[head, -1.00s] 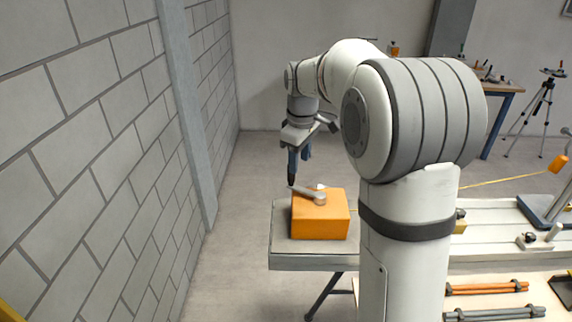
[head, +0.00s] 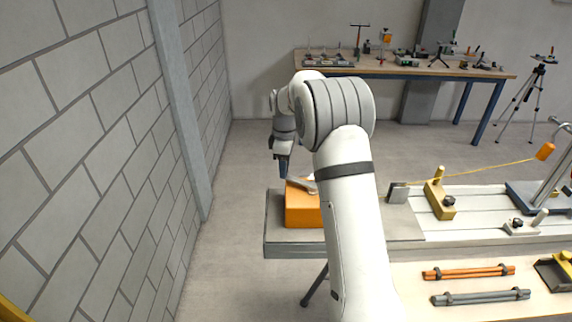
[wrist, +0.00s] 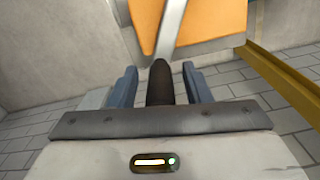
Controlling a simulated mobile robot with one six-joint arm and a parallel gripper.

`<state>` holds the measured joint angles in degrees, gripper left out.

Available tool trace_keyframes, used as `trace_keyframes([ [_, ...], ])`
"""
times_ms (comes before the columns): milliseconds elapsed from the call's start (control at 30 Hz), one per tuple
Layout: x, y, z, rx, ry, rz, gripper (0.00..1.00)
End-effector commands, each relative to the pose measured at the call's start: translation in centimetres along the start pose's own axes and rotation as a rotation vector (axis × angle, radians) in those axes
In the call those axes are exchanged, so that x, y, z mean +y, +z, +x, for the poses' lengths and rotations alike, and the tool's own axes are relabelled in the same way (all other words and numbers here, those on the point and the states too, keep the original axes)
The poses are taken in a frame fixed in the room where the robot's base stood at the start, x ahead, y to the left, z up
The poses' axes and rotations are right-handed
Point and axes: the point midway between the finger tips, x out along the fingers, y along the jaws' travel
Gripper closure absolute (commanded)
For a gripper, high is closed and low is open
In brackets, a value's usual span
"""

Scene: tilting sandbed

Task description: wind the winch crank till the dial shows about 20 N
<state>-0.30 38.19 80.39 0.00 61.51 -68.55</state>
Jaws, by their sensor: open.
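The winch is an orange box (head: 303,212) on the left end of a grey bench. Its light grey crank arm (head: 298,183) lies across the top; it also shows in the wrist view (wrist: 174,32). My gripper (head: 283,168) is open at the outer end of the crank. In the wrist view the dark crank handle (wrist: 160,88) stands between the two blue fingers (wrist: 160,86), with a gap showing on both sides. I see no readable dial face. My arm hides the right part of the winch.
A yellow line (head: 480,170) runs up to an orange block (head: 545,151) at the right. A yellow bracket (head: 438,197) stands on the grey bench. Orange rods (head: 468,272) lie in front. A block wall (head: 85,150) rises close on the left.

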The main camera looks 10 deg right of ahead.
Motion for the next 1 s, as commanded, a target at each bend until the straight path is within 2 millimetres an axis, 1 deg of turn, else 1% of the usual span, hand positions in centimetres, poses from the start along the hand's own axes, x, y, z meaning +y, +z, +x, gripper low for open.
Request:
trace_keyframes([
  [133,0.02,0.03,0.69,0.0,0.001,0.001,0.56],
  [367,0.03,0.05,0.78,0.001,0.002,0.001,0.56],
  [900,0.05,0.1,0.74,0.001,0.002,0.002,1.0],
  [1000,0.06,0.12,0.74,0.001,0.002,0.003,1.0],
])
